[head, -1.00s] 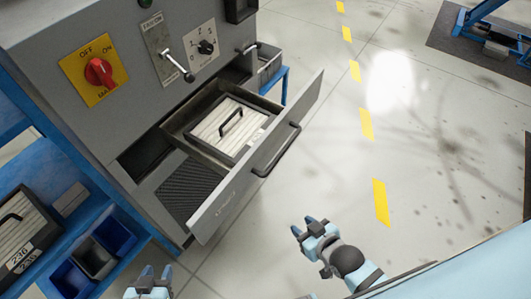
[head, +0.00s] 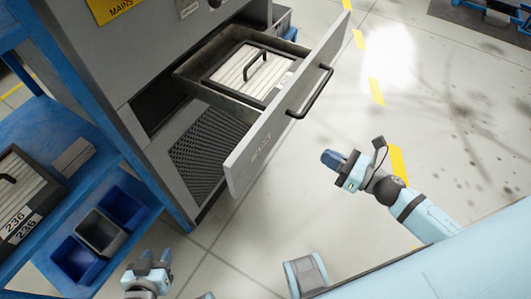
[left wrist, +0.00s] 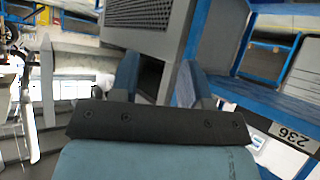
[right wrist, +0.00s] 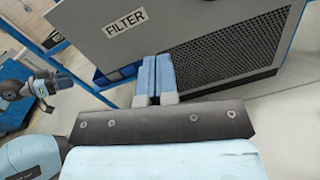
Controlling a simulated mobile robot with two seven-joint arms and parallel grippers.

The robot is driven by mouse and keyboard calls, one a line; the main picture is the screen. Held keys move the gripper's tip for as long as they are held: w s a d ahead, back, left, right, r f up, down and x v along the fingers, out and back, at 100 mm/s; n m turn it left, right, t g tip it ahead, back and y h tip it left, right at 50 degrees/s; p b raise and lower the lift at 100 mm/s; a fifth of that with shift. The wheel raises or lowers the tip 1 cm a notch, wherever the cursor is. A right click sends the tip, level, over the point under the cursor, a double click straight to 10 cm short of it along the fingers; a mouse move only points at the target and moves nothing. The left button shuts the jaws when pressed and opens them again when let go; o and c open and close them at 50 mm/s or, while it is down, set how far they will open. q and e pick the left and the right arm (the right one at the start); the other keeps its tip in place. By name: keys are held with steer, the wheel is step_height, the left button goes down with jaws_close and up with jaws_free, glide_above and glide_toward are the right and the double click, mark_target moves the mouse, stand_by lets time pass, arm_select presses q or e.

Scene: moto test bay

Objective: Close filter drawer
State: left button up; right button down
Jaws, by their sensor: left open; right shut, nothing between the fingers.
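The filter drawer (head: 280,115) of the grey cabinet is pulled out in the head view. A pleated filter with a black handle (head: 250,72) lies in it. The drawer front has a dark bar handle (head: 312,92). My right gripper (head: 333,160) is shut and empty, apart from the drawer front, to the right of and below the handle. In the right wrist view its fingers (right wrist: 154,75) point toward the front panel with the FILTER label (right wrist: 126,20). My left gripper (head: 150,262) is open and empty at the lower left; its spread fingers show in the left wrist view (left wrist: 155,75).
A blue shelf (head: 75,150) stands left of the cabinet. It holds blue and grey bins (head: 100,230) and another filter marked 236 (head: 22,205).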

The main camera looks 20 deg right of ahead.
steer(key=n, duration=0.3)
steer(key=p, duration=0.2)
glide_toward(272, 134)
steer(key=shift+g+y, duration=0.3)
steer(key=shift+y, duration=0.1)
steer(key=x, duration=0.7)
steer(key=shift+w, duration=0.3)
arm_select(q)
steer(key=shift+a+r, duration=0.15)
steer(key=shift+a, duration=0.4)
steer(key=shift+d, duration=0.2)
arm_select(e)
steer(key=shift+w, duration=0.1)
